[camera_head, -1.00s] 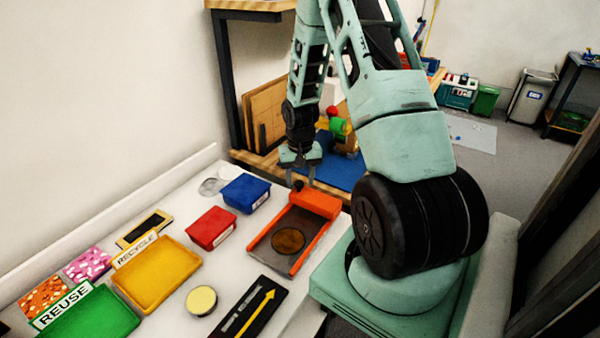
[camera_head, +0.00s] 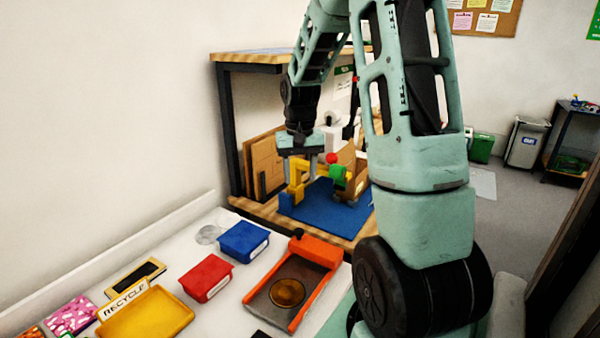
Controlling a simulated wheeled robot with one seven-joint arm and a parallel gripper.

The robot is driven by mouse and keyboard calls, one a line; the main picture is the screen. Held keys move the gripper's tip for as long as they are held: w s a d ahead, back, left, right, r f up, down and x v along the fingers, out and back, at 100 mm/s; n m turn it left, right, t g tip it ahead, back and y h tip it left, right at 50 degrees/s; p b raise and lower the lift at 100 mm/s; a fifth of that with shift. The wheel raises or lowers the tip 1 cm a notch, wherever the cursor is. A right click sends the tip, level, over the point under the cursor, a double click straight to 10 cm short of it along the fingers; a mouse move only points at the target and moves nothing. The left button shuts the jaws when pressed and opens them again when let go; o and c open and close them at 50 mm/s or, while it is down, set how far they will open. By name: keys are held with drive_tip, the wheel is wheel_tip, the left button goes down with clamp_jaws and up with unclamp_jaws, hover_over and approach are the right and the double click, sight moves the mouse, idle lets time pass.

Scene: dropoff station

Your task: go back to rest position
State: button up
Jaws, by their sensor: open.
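My gripper (camera_head: 301,170) hangs pointing down from my green arm, above and beyond the far end of the white table. Its two fingers are apart and I see nothing held between them. Behind it in the picture stand a yellow shape (camera_head: 298,182) and a red and green figure (camera_head: 338,172) on a blue mat (camera_head: 325,208). The gripper overlaps the yellow shape in view; I cannot tell how far apart they are in depth.
The white table (camera_head: 216,308) holds an orange-edged tray (camera_head: 317,250) with a round brown disc (camera_head: 287,292), a blue bin (camera_head: 243,241), a red bin (camera_head: 206,278) and a yellow RECYCLE tray (camera_head: 150,318). A wooden shelf (camera_head: 270,58) stands behind. A grey bin (camera_head: 525,143) is far right.

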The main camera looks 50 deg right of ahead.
drive_tip(key=shift+r, duration=0.3)
idle(0.4)
drive_tip(key=a+n, duration=0.7)
drive_tip(key=a, duration=1.7)
drive_tip(key=s+a+n, duration=0.9)
drive_tip(key=s+a, duration=0.8)
drive_tip(key=a, duration=0.1)
drive_tip(key=shift+s+a+y, duration=0.15)
drive_tip(key=shift+s+y, duration=0.15)
drive_tip(key=shift+s, duration=0.1)
